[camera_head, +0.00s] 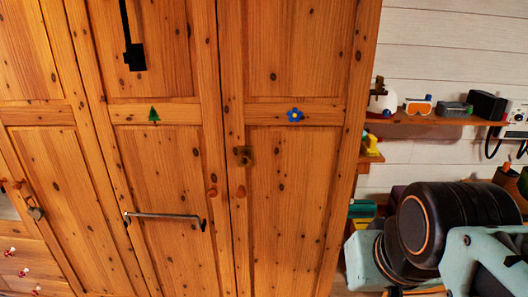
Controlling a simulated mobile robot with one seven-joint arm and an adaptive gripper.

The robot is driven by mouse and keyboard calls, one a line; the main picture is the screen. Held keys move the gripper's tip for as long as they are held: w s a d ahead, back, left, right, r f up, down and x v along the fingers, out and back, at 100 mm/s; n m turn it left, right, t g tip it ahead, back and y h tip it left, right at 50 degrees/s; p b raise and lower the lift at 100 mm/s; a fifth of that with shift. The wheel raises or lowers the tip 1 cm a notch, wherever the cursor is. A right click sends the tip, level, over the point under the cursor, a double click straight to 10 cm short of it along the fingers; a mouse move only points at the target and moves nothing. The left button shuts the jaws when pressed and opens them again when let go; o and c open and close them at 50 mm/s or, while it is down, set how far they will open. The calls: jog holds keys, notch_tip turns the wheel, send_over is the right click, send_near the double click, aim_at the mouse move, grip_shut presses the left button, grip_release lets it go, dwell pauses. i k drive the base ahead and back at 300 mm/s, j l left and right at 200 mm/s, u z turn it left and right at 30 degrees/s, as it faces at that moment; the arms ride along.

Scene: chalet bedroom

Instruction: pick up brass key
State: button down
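A small brass-coloured piece (243,156) sits at the edge of the wardrobe's right-hand door, above the wooden knobs. It looks like a lock fitting, perhaps with the brass key in it, but it is too small to tell. No other brass key can be made out. My arm, mint green and black, fills the lower right of the head view. Its end is not visible, so my gripper and its fingers cannot be seen. The arm is to the right of the wardrobe (290,200) in the picture.
A metal bar handle (165,215) crosses the middle door, and a padlock (36,213) hangs at the left door. A wall shelf (425,119) at right carries goggles (418,106), boxes and other items. More objects stand below it, partly hidden by my arm.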

aim_at(380, 80)
jog(key=u, duration=0.2)
jog(key=i+l+u, duration=0.3)
jog(key=l+u, duration=0.35)
jog(key=i+l+u, duration=0.1)
jog(key=l, duration=0.25)
jog(key=i+l, duration=0.2)
jog(key=l, duration=0.15)
jog(key=i+l+u, duration=0.15)
jog(key=l, duration=0.15)
jog(key=i+l, duration=0.1)
jog(key=l, duration=0.25)
jog(key=u, duration=0.05)
